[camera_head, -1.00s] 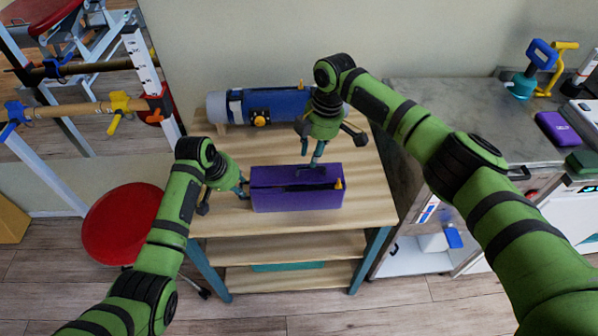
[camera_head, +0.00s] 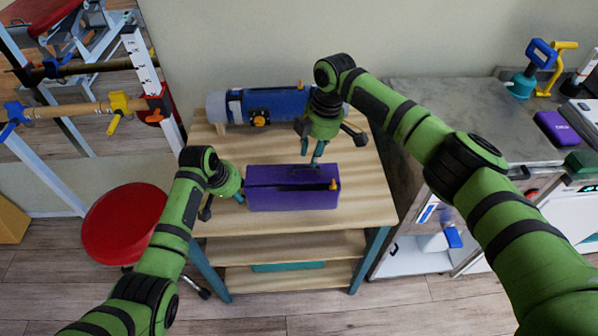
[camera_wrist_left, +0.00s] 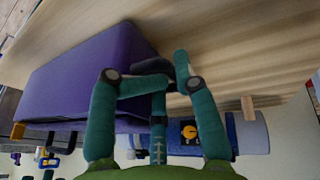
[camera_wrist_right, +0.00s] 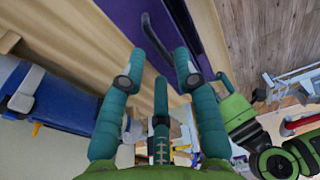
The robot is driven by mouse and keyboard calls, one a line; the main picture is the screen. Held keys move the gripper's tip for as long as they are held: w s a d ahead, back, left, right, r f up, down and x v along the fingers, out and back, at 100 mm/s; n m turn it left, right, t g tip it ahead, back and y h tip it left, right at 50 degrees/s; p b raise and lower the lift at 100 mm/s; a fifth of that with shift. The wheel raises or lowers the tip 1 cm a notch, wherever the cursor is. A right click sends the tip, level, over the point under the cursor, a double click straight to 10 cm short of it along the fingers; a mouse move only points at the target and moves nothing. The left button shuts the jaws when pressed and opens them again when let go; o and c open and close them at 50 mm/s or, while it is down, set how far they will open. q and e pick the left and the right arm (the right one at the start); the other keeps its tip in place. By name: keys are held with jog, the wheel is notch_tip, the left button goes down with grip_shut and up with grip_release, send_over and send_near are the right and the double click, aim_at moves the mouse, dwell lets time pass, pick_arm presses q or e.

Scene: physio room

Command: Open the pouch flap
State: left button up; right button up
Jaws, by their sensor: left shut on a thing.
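The purple pouch (camera_head: 292,199) lies on the wooden table top, with a dark slit along its top and a yellow-orange tab (camera_head: 333,184) at its right end. A dark handle (camera_wrist_right: 153,35) shows on it in the right wrist view. My left gripper (camera_head: 239,197) is at the pouch's left end. In the left wrist view its fingers (camera_wrist_left: 172,76) are closed around a small dark strap (camera_wrist_left: 150,66) at that end. My right gripper (camera_head: 311,158) is above the pouch's back edge. Its fingers (camera_wrist_right: 160,62) are apart, with the handle just beyond the tips; contact is unclear.
A blue and grey cylinder (camera_head: 275,103) lies along the back of the table (camera_head: 365,200). A red stool (camera_head: 125,222) stands left of it. A grey counter (camera_head: 440,100) with several items is on the right. Bare wood lies right of the pouch.

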jog(key=shift+w+a+f, duration=0.1)
jog(key=shift+f, duration=2.35)
jog(key=c, duration=0.4)
